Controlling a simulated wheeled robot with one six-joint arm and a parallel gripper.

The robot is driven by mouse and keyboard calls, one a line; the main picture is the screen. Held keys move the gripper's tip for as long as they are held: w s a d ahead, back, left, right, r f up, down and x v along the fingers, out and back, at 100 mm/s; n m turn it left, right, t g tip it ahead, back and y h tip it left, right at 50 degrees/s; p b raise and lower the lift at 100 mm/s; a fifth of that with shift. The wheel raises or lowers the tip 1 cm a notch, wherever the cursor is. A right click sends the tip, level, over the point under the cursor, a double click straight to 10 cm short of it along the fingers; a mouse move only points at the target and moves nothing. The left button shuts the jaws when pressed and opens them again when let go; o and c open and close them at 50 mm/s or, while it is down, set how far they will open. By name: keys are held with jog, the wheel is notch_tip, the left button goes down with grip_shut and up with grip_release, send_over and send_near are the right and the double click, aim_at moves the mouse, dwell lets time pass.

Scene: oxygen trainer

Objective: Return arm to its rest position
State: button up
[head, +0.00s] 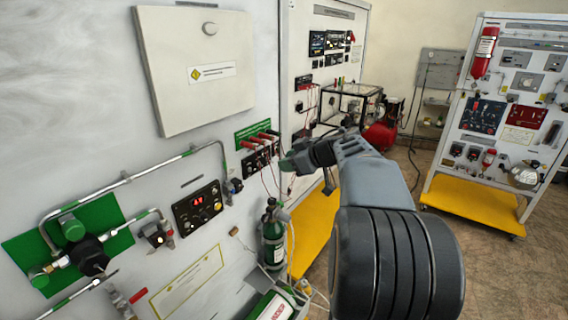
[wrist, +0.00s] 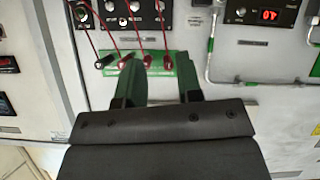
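My gripper (head: 290,163) is at the end of my raised arm, in front of the trainer panel, close to the red-handled plugs (head: 265,136). In the wrist view my gripper (wrist: 157,64) shows two green fingers set apart, with nothing between them. Behind the fingers is the green label plate (wrist: 160,66) with several plugs and red leads. The fingers overlap the plate in the picture; whether they touch it I cannot tell. In the head view the fingertips are small and partly merged.
The trainer wall carries pipes, a green valve plate (head: 25,258) and a red-display module (head: 198,207). A green oxygen cylinder (head: 273,238) stands below my gripper. A second rack (head: 500,115) stands at the right. Open floor (head: 480,270) lies in front of it.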

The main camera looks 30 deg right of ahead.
dwell(0.6)
jog(key=w+d+r+m+t+h, duration=0.1)
jog(key=w+d+m+t+h, duration=0.15)
jog(key=d+h, duration=0.55)
jog(key=s+f+m+g+h, duration=0.4)
jog(key=s+f+m+h, duration=0.15)
jog(key=s, duration=0.25)
jog(key=s+a+f+g+y+b, duration=0.1)
jog(key=s+a+f+y, duration=0.1)
jog(key=a, duration=0.6)
jog(key=s+a+f+g+y+b, duration=0.1)
jog(key=s+a+f+g+y, duration=0.1)
jog(key=s+a+f, duration=0.3)
jog(key=s+a+f+n+g+y+b, duration=0.1)
jog(key=s+a+f+y, duration=0.3)
jog(key=a, duration=0.8)
jog(key=shift+s+f+g, duration=0.15)
jog(key=shift+s+g, duration=0.3)
jog(key=shift+s, duration=0.85)
jog(key=shift+a+y, duration=0.1)
jog(key=shift+y, duration=0.15)
